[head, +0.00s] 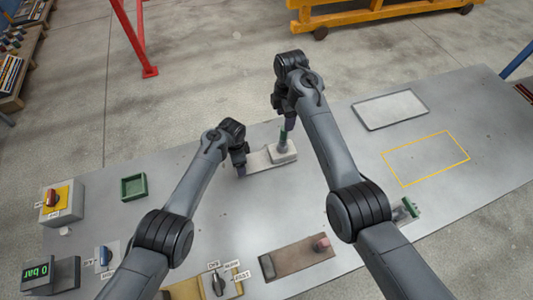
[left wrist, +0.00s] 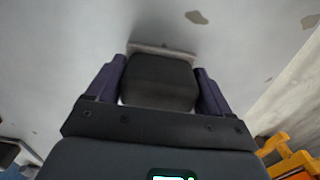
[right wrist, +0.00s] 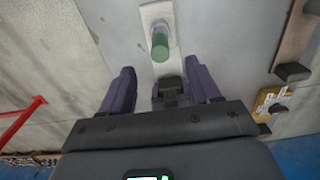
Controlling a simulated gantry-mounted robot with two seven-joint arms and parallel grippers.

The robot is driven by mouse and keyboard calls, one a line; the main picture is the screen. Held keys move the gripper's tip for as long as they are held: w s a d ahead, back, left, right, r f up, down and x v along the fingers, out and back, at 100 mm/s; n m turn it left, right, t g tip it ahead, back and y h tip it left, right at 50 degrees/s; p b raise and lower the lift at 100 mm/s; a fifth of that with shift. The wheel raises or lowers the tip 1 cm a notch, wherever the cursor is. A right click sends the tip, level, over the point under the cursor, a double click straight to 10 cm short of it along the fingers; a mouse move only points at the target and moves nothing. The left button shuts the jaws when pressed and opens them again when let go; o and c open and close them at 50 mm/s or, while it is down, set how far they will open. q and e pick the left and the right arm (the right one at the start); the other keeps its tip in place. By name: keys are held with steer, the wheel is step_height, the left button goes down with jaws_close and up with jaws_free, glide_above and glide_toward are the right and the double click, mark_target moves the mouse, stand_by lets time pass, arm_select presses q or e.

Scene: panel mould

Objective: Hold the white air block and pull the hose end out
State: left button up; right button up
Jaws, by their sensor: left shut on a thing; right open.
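The white air block (head: 277,155) lies on the grey table in the middle of the head view, with a flat plate reaching left. The green hose end (head: 284,141) stands upright in it; in the right wrist view the hose end (right wrist: 160,44) shows as a green cylinder on the white block (right wrist: 157,14). My left gripper (head: 241,171) is at the plate's left end, shut on a dark piece (left wrist: 160,82) there. My right gripper (head: 289,124) is open just above the hose end. Its fingers in the right wrist view (right wrist: 162,70) show no contact with the hose end.
A green tray (head: 133,187), a red-knobbed switch box (head: 58,200) and a display reading 0 bar (head: 45,274) stand on the left. A brown block (head: 298,258) and a selector switch (head: 218,283) are at the front. A grey tray (head: 390,110) and a yellow outline lie right.

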mark_target(284, 134)
steer(key=shift+f, duration=5.65)
jaws_close()
